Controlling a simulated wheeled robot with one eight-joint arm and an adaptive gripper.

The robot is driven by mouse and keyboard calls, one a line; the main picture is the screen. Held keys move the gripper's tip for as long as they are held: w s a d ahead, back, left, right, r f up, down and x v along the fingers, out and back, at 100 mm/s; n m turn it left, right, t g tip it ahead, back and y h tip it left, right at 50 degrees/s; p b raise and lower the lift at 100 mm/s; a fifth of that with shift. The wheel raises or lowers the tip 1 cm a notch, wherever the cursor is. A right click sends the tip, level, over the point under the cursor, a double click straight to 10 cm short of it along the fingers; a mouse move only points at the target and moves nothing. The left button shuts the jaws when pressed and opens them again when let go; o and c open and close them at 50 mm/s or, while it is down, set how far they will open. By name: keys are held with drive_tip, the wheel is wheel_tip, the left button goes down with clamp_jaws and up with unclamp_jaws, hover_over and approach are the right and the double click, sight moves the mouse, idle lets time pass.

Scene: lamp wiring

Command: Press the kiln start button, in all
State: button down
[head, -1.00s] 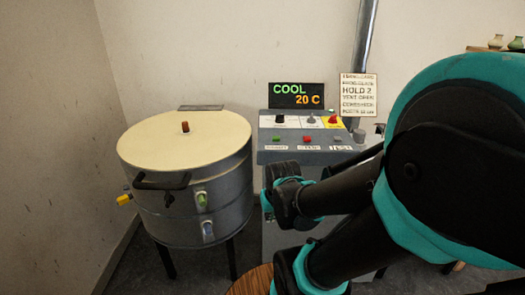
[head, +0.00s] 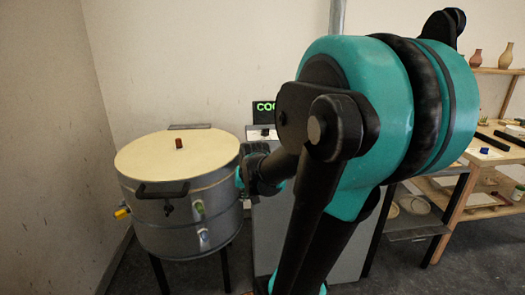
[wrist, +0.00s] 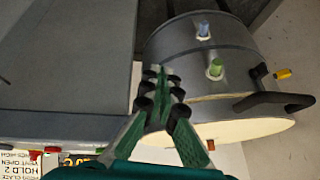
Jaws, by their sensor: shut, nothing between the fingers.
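The kiln control box (head: 265,235) is grey and stands right of the kiln. In the head view my arm covers its button panel, so the green start button is hidden there. In the wrist view the box (wrist: 65,55) fills the upper left, with its button edge low in the picture. My gripper (wrist: 160,75) is shut and empty. In the wrist view it appears between the box and the kiln. In the head view my gripper (head: 253,170) is beside the kiln's right side, in front of the box.
The round grey kiln (head: 180,223) with a cream lid (head: 170,152) stands close on the left, its dark handle (head: 163,190) facing forward. The display (head: 265,108) is partly hidden by my arm. Wooden shelves (head: 470,190) with pots stand at the right.

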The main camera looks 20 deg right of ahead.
drive_tip(key=w+d+r+m+t, duration=0.1)
drive_tip(key=w+d+r+m, duration=0.2)
drive_tip(key=w+d+r, duration=0.5)
drive_tip(key=w+d+r+m+t+h, duration=0.1)
drive_tip(key=w+d+r+m, duration=0.3)
drive_tip(key=w+d+r, duration=0.5)
drive_tip(key=w+r+t, duration=0.1)
drive_tip(key=w, duration=0.5)
drive_tip(key=shift+m+h, duration=0.3)
drive_tip(key=shift+w, duration=0.1)
drive_tip(key=shift+f, duration=4.45)
drive_tip(key=shift+f, duration=0.2)
drive_tip(key=shift+f, duration=0.2)
